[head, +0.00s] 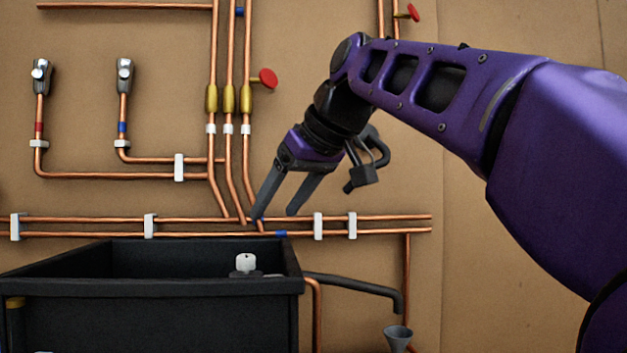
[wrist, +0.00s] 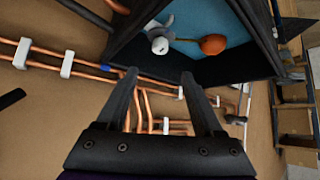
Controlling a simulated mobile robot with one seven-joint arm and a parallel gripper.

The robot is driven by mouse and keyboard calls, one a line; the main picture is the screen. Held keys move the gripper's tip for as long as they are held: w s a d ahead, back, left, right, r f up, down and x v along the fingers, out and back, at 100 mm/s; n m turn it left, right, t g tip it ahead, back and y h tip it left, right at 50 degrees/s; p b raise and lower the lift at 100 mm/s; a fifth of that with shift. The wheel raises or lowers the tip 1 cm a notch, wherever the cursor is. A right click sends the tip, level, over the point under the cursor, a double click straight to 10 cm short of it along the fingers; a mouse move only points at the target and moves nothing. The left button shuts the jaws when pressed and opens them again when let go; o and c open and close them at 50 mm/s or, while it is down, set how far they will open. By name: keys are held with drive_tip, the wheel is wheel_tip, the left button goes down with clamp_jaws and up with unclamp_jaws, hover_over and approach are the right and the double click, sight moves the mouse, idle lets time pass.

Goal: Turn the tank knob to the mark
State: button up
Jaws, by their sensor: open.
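The black open-topped tank (head: 150,287) stands at the lower left in the head view; its dark wall (wrist: 225,68) and blue inside show in the wrist view. A small white knob (head: 245,263) shows just inside the tank near its right end, and also in the wrist view (wrist: 160,46). I cannot make out a mark on or beside it. My gripper (head: 276,213) is open and empty, pointing down, above and slightly right of the knob in the head view. In the wrist view, the fingertips (wrist: 158,75) are apart on either side below the knob, not touching it.
Copper pipes (head: 380,217) with white clips run along the brown wall behind my gripper. A red valve handle (head: 264,78) sticks out higher up. A dark pipe (head: 360,284) leaves the tank toward a grey funnel (head: 397,336).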

drive_tip(key=v, duration=0.5)
idle(0.3)
